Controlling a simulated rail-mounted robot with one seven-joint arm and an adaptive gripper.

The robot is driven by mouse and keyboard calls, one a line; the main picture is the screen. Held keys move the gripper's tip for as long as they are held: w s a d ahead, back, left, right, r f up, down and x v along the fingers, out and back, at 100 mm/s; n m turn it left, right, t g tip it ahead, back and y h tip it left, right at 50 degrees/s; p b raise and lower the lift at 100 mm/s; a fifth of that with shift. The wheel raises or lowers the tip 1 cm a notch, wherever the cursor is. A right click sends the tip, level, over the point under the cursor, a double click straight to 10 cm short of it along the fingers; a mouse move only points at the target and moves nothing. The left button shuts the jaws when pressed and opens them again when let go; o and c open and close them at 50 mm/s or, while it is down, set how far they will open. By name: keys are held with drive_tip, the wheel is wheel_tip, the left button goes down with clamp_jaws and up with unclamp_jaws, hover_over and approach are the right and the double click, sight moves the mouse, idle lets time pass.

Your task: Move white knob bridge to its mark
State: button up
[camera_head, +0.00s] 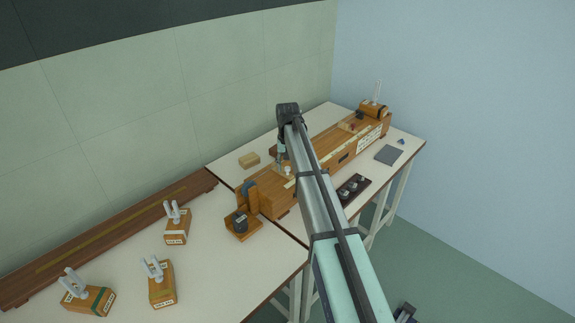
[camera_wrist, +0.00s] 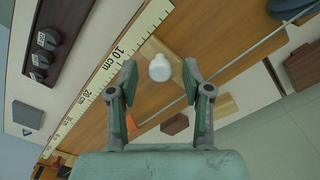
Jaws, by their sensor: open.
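The white knob (camera_wrist: 159,68) stands on a pale wooden piece, the bridge (camera_wrist: 151,48), across the long wooden bench. My gripper (camera_wrist: 160,80) is open, with one finger on each side of the knob and a gap to both. The knob is not held. In the head view my gripper (camera_head: 281,156) is low over the near part of the bench (camera_head: 322,158), beside the small white knob (camera_head: 288,170). A scale (camera_wrist: 97,80) marked in cm runs along the bench edge. I cannot make out which mark belongs to the bridge.
A dark box with several knobs (camera_head: 353,188) and a grey pad (camera_head: 389,155) lie in front of the bench. A pale block (camera_head: 249,160) lies behind it. Several wooden blocks with grey prongs (camera_head: 177,222) stand on the left table.

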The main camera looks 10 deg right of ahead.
sight(277, 184)
drive_tip(key=shift+f, duration=0.15)
clamp_jaws()
drive_tip(key=s+a, duration=0.1)
drive_tip(key=a, duration=0.1)
drive_tip(key=s+a, duration=0.2)
drive_tip(key=shift+s+a, duration=0.15)
drive_tip(key=shift+a, duration=0.05)
unclamp_jaws()
drive_tip(key=shift+a, duration=0.1)
wheel_tip(277, 184, up, 12)
idle(0.6)
